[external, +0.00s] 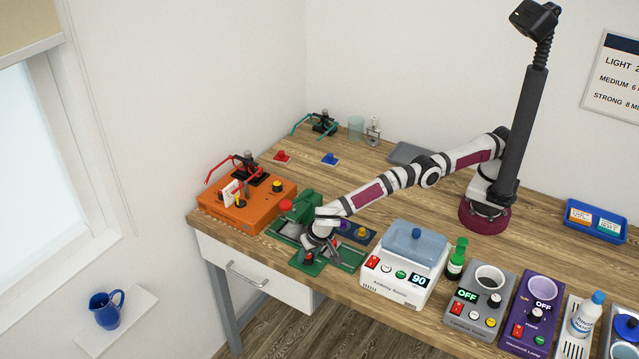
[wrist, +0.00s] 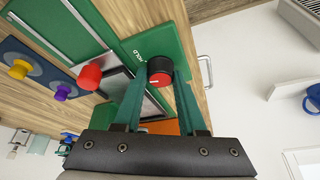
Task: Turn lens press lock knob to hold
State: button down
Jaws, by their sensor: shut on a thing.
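The lens press (external: 300,200) is a green device near the table's front left, partly behind my arm. Its green base plate also shows in the wrist view (wrist: 178,42). On that plate is the lock knob (wrist: 160,72), black with a red cap and a pale line. White "HOLD" lettering (wrist: 138,56) is printed beside it, to the knob's upper left. I cannot tell exactly where the line points. My gripper (wrist: 161,82) is shut on the knob, one green finger on each side. In the external view my gripper (external: 308,256) reaches down onto the knob's red top.
A red ball-shaped handle (wrist: 89,77) is left of my fingers. A panel with yellow and purple knobs (external: 357,231) lies right of the press. An orange box (external: 232,211) stands left, and a white ultrasonic cleaner (external: 385,287) right. The table's front edge is close.

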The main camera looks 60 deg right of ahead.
dwell(0.6)
jog(key=shift+c, duration=2.4)
grip_release()
